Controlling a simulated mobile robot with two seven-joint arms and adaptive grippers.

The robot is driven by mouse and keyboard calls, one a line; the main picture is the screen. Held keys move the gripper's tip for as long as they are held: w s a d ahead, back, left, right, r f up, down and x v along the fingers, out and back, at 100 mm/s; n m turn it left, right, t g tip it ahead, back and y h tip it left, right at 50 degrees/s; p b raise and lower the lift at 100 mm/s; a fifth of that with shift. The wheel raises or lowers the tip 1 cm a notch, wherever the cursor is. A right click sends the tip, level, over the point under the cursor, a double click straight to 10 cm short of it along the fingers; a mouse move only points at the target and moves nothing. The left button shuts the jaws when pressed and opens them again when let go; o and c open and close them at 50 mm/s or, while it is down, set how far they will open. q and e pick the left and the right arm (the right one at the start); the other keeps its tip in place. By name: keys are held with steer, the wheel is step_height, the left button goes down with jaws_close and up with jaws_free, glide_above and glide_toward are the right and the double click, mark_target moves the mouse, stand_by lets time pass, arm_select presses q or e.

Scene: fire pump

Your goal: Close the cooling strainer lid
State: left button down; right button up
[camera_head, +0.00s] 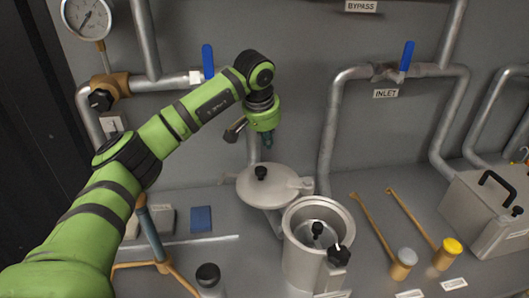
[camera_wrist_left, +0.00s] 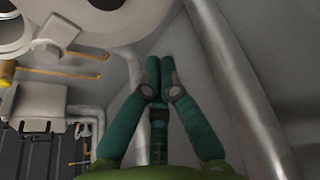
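The strainer lid (camera_head: 280,196) is a round grey metal disc with a black knob. It sits swung out to the back left of the strainer pot (camera_head: 303,262), joined near the pot's back rim. The pot's mouth is uncovered, and a black knob shows inside it. My left gripper (camera_head: 267,139) hangs above and behind the lid, apart from it, close to the back wall. In the left wrist view my left gripper (camera_wrist_left: 158,82) has its green fingers together with nothing seen between them. My right gripper is in neither view.
Vertical pipes run along the back wall, with a blue-handled inlet valve (camera_head: 407,56). A grey metal box (camera_head: 485,216) stands at far right. A blue block (camera_head: 201,219) lies left of the lid.

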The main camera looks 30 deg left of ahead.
mark_target(275, 178)
arm_select(q)
steer(key=shift+x, duration=1.05)
steer(key=shift+s+f+p, duration=0.15)
steer(key=shift+f+p, duration=0.1)
steer(key=shift+p, duration=0.2)
steer(key=s, duration=0.1)
steer(key=s+p, duration=0.1)
steer(key=s, duration=0.1)
steer(key=shift+s+d+f, duration=0.15)
steer(key=shift+f, duration=0.05)
steer(key=shift+s+f, duration=0.1)
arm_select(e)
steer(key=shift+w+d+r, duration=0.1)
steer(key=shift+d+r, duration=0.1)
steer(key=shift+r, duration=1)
arm_select(q)
steer(key=shift+d, duration=0.15)
